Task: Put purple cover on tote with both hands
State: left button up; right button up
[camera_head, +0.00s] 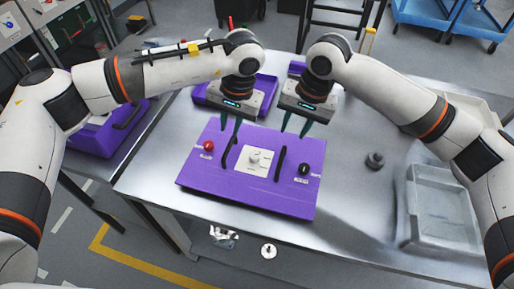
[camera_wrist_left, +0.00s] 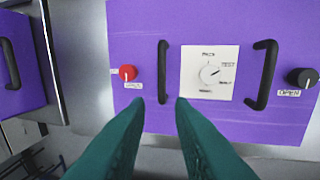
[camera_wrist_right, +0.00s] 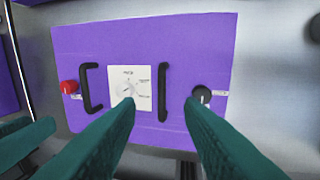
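The purple cover (camera_head: 208,181) lies on the metal table, with a red knob, a dark knob, a white dial plate and two black handles. My left gripper (camera_head: 230,125) is open and empty above the far side of the left handle (camera_head: 230,152). In the left wrist view that handle (camera_wrist_left: 163,72) lies ahead of the gap between the fingertips (camera_wrist_left: 158,102). My right gripper (camera_head: 295,126) is open and empty near the right handle (camera_head: 280,163). In the right wrist view that handle (camera_wrist_right: 163,92) lies between the fingertips (camera_wrist_right: 159,103). A grey tote (camera_head: 408,215) stands at the table's right.
Purple parts lie at the table's back, one left of centre (camera_head: 268,84) and one partly hidden behind my right arm. Another purple part (camera_head: 88,140) sits on the left table. A small dark cylinder (camera_head: 375,160) stands between the cover and the grey tote. Bare table surrounds it.

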aim_at(283, 153)
pick_arm(q)
jog(key=shift+s+d+r, duration=0.1)
jog(key=shift+s+d, duration=0.05)
jog(key=shift+s, duration=0.05)
pick_arm(e)
jog(key=shift+s+d, duration=0.2)
